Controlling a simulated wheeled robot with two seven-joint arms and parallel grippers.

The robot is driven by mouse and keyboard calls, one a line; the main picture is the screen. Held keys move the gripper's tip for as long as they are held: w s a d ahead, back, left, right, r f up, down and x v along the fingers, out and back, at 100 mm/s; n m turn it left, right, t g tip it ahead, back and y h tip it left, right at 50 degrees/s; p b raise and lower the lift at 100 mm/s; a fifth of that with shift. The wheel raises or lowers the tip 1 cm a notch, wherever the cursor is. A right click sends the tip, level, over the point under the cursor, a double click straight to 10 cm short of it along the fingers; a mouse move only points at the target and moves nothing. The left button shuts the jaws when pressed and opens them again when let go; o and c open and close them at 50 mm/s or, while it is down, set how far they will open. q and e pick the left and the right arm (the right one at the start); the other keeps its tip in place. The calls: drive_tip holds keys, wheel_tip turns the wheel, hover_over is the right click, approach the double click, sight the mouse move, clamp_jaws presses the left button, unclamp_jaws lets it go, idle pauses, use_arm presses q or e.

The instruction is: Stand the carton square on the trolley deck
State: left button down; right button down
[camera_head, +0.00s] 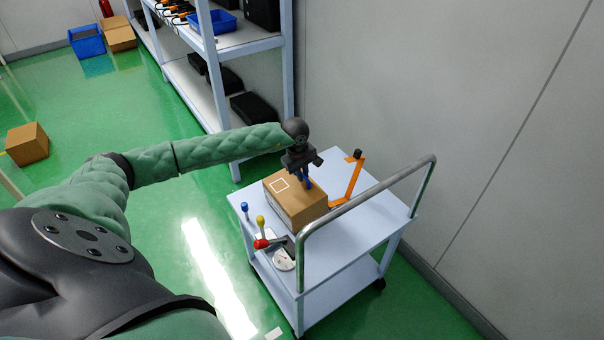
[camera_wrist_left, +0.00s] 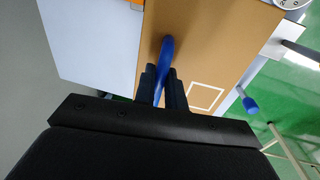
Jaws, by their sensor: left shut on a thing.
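The brown carton (camera_head: 295,203) sits on the light blue-grey trolley deck (camera_head: 352,227), near its left edge. Its sides look roughly in line with the deck's edges, but I cannot tell exactly how square it is. My left gripper (camera_head: 305,181) is above the carton, shut on a blue handle on its top. In the left wrist view the blue handle (camera_wrist_left: 166,55) is between the fingers, with the carton (camera_wrist_left: 220,40) beneath. A white square outline marks the carton's top. My right gripper is not in view.
An orange bracket (camera_head: 354,180) stands behind the carton. Blue, yellow and red knobs (camera_head: 261,222) are at the deck's front left. The trolley's metal push rail (camera_head: 365,200) arches over the right side. A shelf rack (camera_head: 288,60) stands behind, and a grey wall is at right.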

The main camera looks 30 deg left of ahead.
use_arm(q)
drive_tip(key=shift+s+d+f, duration=0.1)
drive_tip(key=shift+s+f, duration=0.1)
drive_tip(key=shift+f, duration=0.6)
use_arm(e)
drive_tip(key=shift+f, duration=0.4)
use_arm(q)
drive_tip(key=c, duration=1.8)
unclamp_jaws()
drive_tip(key=o, duration=0.4)
drive_tip(key=shift+w+f, duration=0.15)
drive_tip(key=shift+w, duration=0.2)
drive_tip(key=shift+o, duration=0.2)
drive_tip(key=shift+r, duration=0.2)
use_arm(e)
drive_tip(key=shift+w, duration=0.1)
use_arm(q)
drive_tip(key=shift+s, duration=0.1)
